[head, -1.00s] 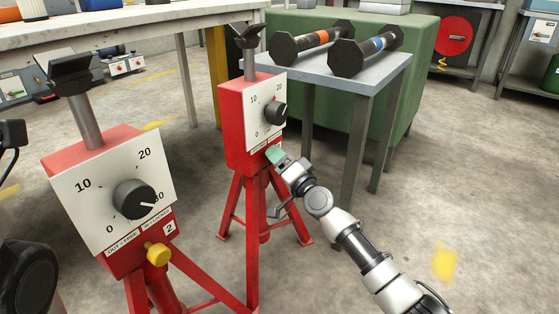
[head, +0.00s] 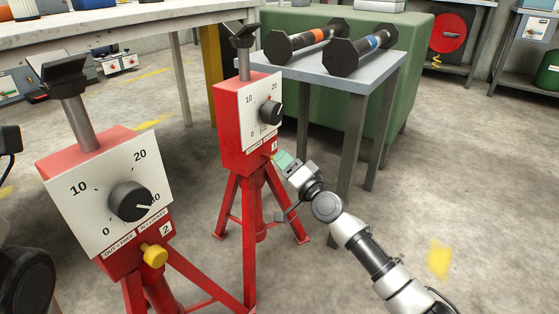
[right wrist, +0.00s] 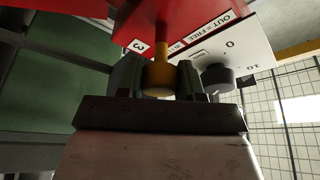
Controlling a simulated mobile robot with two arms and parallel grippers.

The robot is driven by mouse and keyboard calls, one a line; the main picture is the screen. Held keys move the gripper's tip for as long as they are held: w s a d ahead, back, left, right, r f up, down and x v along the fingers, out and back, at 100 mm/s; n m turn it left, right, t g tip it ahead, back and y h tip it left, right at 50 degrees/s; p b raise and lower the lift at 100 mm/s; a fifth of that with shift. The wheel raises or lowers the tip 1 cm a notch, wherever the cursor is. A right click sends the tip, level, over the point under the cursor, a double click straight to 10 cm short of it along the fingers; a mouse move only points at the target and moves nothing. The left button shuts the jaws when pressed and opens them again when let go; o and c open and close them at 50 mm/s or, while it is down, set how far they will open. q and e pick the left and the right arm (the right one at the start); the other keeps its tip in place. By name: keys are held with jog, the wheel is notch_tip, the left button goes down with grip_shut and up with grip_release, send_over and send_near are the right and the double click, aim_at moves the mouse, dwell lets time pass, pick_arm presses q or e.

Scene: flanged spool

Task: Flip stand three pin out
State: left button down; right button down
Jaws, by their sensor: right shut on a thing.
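Stand three is the farther red stand (head: 231,125), with a white dial plate and a black knob (head: 270,112). Its label "3" and "OUT = FREE" show in the right wrist view, on the red box (right wrist: 190,14). The yellow pin (right wrist: 160,76) sticks out from the box's lower face, with a length of shaft showing between box and knob. My right gripper (head: 281,160) is beside the lower front of this box. In the right wrist view its fingers (right wrist: 162,84) are shut around the pin's knob. My left gripper is not in view.
Stand two (head: 115,195), with its own yellow pin (head: 154,256), stands nearer on the left. A grey table (head: 345,80) with two dumbbells stands behind stand three. A workbench (head: 140,30) is at the back left. The floor on the right is open.

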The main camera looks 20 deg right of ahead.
jog(key=c, duration=1.1)
grip_release()
jog(key=shift+s+d+f, duration=0.1)
jog(key=shift+f, duration=0.05)
jog(key=o, duration=0.4)
jog(key=shift+s+d, duration=0.1)
jog(key=v, duration=1)
jog(key=shift+s+d, duration=0.15)
jog(key=shift+s, duration=0.25)
